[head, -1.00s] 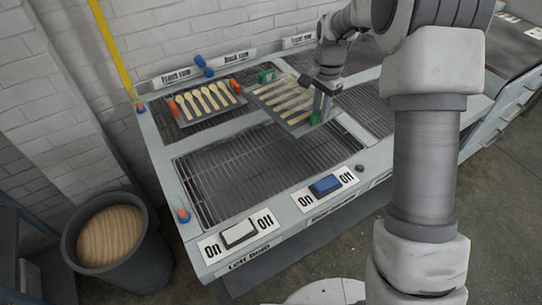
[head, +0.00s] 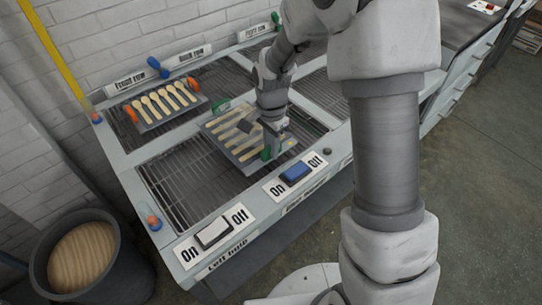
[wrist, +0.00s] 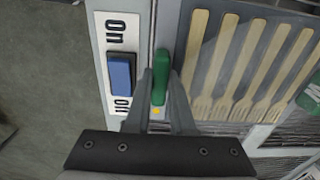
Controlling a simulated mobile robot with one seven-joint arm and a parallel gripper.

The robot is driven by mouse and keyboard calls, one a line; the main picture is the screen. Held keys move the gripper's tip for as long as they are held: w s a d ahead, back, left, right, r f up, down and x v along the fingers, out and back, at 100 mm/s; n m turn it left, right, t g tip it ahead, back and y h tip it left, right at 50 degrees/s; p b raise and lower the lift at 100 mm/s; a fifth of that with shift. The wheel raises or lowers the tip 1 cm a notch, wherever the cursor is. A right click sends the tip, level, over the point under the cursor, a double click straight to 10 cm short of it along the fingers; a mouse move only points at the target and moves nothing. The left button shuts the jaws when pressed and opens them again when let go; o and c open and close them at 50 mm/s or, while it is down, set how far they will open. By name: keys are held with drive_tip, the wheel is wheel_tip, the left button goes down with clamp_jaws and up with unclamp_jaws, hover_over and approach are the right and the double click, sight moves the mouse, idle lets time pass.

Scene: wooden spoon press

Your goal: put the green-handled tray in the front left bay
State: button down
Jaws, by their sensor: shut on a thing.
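My gripper (head: 275,143) is shut on a green handle (wrist: 161,80) of the grey tray (head: 221,124), which carries several pale wooden spoons or forks (wrist: 238,65). The tray's other green handle (head: 222,107) shows at its far end. The tray overlaps the right part of the front left bay (head: 180,190), a dark wire grate, and the divider beside it. I cannot tell its height above the grate. The rest of that bay is bare. My arm hides part of the tray.
An orange-handled tray (head: 147,124) of spoons lies in the back left bay. A white switch (head: 213,233) and a blue switch (head: 297,172) sit on the front edge. A dark bin (head: 42,262) stands at left.

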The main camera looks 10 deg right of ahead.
drive_tip(key=shift+f, duration=2)
drive_tip(key=shift+f+b, duration=0.15)
drive_tip(key=shift+b, duration=0.25)
drive_tip(key=c, duration=0.8)
unclamp_jaws()
drive_tip(key=shift+o, duration=0.2)
